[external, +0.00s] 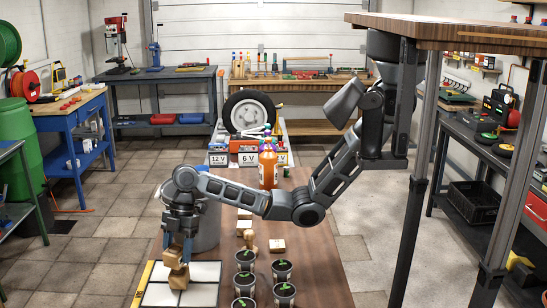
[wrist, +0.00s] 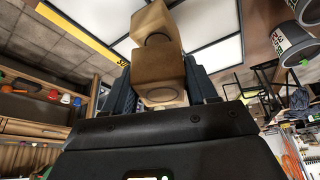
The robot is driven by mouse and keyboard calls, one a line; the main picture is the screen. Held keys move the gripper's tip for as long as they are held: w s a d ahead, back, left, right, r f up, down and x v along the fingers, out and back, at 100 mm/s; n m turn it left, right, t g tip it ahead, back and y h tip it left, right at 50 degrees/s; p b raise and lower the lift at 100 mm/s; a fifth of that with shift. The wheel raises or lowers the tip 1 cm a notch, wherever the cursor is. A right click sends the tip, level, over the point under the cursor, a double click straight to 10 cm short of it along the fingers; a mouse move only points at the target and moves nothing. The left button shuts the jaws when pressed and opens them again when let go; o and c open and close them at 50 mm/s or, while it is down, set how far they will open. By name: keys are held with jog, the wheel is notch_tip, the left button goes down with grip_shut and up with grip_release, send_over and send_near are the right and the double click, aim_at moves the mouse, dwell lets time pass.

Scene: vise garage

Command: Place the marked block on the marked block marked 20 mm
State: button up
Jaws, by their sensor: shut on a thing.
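My gripper (external: 177,240) points down over the white panelled board and is shut on a wooden block (external: 173,258). In the wrist view, brown and pale wooden faces (wrist: 158,66) with dark round marks show between the two fingers. Another wooden block (external: 179,278) sits on the board just below the held one. It shows in the wrist view beyond the held block (wrist: 153,22), close in line with it. I cannot tell whether the two touch. The held block looks slightly tilted in the external view. No 20 mm marking is legible.
A white panelled board (external: 203,294) with a yellow strip (external: 142,284) lies under the blocks. Potted seedlings (external: 244,282) stand to the right.

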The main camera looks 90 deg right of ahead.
aim_at(179, 245)
jog(key=shift+f, duration=1.4)
jog(key=o, duration=1.2)
jog(key=shift+f, duration=0.1)
jog(key=shift+c, duration=0.2)
jog(key=r, duration=0.3)
jog(key=r+b, duration=0.1)
jog(key=r, duration=0.2)
jog(key=d+r, duration=0.1)
jog(key=r, duration=0.3)
jog(key=shift+s, duration=0.2)
